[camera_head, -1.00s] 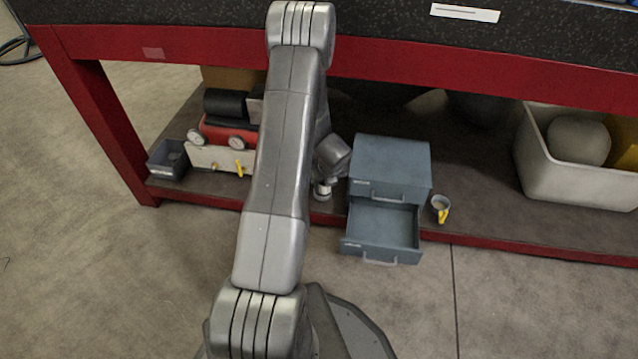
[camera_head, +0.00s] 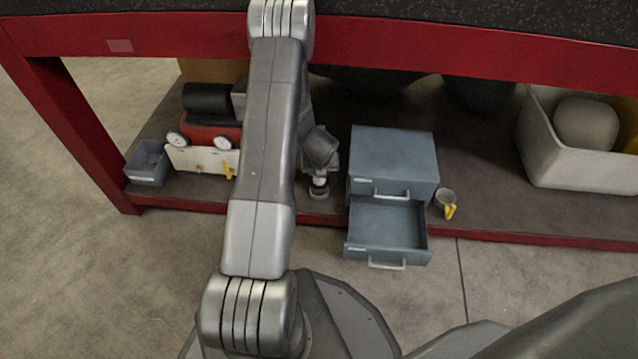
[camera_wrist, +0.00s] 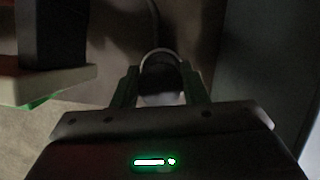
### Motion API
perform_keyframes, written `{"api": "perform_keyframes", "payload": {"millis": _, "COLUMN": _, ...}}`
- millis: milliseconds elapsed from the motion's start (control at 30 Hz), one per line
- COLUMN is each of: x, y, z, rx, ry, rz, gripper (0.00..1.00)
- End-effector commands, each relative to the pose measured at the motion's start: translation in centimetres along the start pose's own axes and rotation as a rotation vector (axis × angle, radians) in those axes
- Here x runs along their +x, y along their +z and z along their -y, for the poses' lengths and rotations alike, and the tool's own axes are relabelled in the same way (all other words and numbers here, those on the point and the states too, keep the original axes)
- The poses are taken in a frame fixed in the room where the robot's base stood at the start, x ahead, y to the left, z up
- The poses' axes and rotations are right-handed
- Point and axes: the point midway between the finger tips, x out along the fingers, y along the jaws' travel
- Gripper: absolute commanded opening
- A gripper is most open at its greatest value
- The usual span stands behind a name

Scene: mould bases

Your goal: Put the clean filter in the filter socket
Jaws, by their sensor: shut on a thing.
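My gripper (camera_head: 319,180) hangs over the lower shelf, just left of the blue-grey drawer cabinet. In the wrist view my gripper (camera_wrist: 161,85) has its two fingers on either side of a small round piece (camera_wrist: 161,71) with a pale rim. I take this piece to be the clean filter; the fingers are shut on it. It also shows below the gripper in the head view as a small pale cylinder (camera_head: 319,190). A red machine with a white front panel (camera_head: 193,159) and yellow levers stands to the left. I cannot single out the filter socket.
The drawer cabinet (camera_head: 393,157) has its lower drawer (camera_head: 388,224) open and empty. A grey cup with a yellow handle (camera_head: 445,198) stands right of it. A grey bin (camera_head: 148,171) is at the left end. The red bench edge (camera_head: 450,59) runs above the shelf.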

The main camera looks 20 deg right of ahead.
Motion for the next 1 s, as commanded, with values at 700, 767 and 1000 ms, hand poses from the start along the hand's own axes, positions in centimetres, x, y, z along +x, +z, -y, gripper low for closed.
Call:
{"api": "perform_keyframes", "payload": {"millis": 700, "x": 3.9, "y": -2.1, "z": -0.1, "rx": 0.002, "ry": 0.003, "rz": -0.011, "gripper": 0.55}}
{"api": "perform_keyframes", "payload": {"millis": 767, "x": 3.8, "y": -2.0, "z": -0.1, "rx": 0.002, "ry": 0.003, "rz": -0.010, "gripper": 0.61}}
{"api": "perform_keyframes", "payload": {"millis": 1000, "x": 3.7, "y": -1.7, "z": 0.0, "rx": 0.001, "ry": 0.000, "rz": -0.004, "gripper": 0.61}}
